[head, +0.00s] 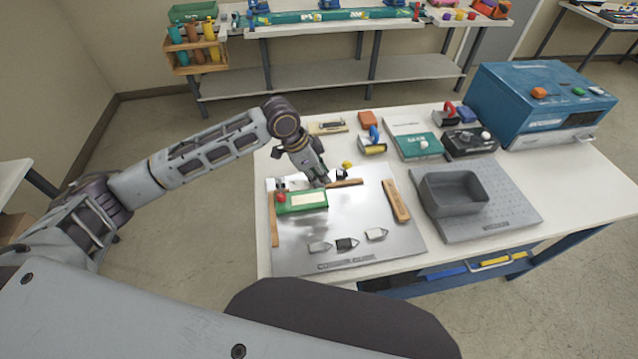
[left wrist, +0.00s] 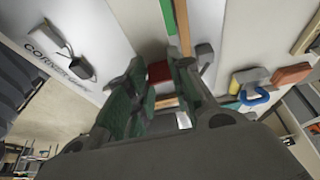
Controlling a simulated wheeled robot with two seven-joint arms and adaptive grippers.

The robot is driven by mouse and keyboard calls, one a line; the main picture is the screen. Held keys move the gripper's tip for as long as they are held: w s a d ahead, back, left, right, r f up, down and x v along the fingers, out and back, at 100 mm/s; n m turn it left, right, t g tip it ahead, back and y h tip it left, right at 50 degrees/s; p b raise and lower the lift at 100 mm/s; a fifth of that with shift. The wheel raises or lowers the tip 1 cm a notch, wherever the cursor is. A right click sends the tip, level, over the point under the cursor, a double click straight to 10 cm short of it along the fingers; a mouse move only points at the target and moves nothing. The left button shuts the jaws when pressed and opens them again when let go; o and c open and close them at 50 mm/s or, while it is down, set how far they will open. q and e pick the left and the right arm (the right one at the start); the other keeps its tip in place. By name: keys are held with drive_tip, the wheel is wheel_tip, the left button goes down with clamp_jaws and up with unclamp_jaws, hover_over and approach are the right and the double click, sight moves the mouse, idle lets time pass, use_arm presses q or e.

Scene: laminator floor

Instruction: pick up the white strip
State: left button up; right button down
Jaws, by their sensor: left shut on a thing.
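A pale white strip (head: 308,199) lies along the top of a green block (head: 302,209) on the metal plate. A red knob (head: 281,197) is at the block's left end. My left gripper (head: 323,182) is low over the plate, at the far right end of the green block, apart from the knob. What that thing is, I cannot tell. The head view hides the inside of the grip. My right gripper is not in view.
Wooden bars (head: 396,201) edge the metal plate (head: 370,215). Several small tags (head: 347,243) lie at its front. A grey bin (head: 453,193) stands right of the plate, and a blue machine (head: 540,100) at the back right. Small tools crowd the table's far side.

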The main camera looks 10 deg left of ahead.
use_arm(q)
drive_tip(key=shift+r, duration=1.55)
drive_tip(key=shift+r+p, duration=0.3)
drive_tip(key=shift+r+p, duration=0.85)
drive_tip(key=shift+p, duration=0.1)
drive_tip(key=shift+r+p, duration=1.35)
drive_tip(key=shift+p, duration=0.25)
